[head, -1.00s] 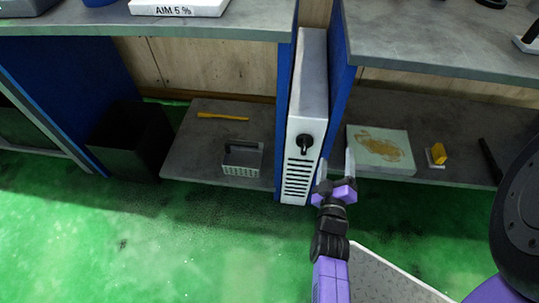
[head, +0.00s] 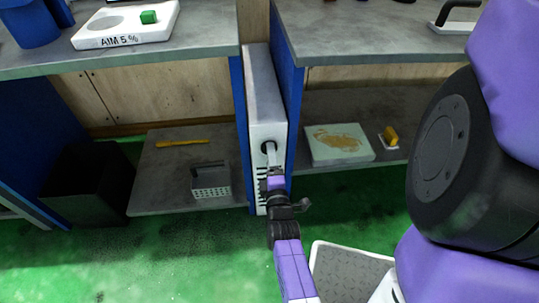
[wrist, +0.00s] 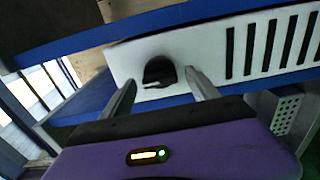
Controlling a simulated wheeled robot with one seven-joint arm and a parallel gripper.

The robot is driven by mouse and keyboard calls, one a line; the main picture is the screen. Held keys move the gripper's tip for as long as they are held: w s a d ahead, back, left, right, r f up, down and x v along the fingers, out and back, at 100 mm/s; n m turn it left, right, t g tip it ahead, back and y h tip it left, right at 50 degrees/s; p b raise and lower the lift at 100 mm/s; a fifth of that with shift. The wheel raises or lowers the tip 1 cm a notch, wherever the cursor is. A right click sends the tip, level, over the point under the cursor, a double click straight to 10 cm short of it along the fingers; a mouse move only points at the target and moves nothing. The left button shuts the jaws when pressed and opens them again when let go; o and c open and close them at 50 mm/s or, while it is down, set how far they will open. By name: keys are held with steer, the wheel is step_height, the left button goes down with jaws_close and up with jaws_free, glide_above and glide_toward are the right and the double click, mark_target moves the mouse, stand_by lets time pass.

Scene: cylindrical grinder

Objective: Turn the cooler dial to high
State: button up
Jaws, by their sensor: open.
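The cooler (head: 265,90) is a narrow white box standing between two blue panels, with dark vent slots on its front. My gripper (wrist: 158,92) is open, with one finger on each side of the dial in that view. I cannot tell whether the fingers touch it. The gripper (head: 271,165) also shows in front of the cooler in the head view.
Blue panels (head: 285,120) stand close on both sides of the cooler.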

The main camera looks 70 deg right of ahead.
steer(key=shift+x, duration=1.25)
steer(key=c, duration=1.3)
steer(key=shift+c, duration=0.2)
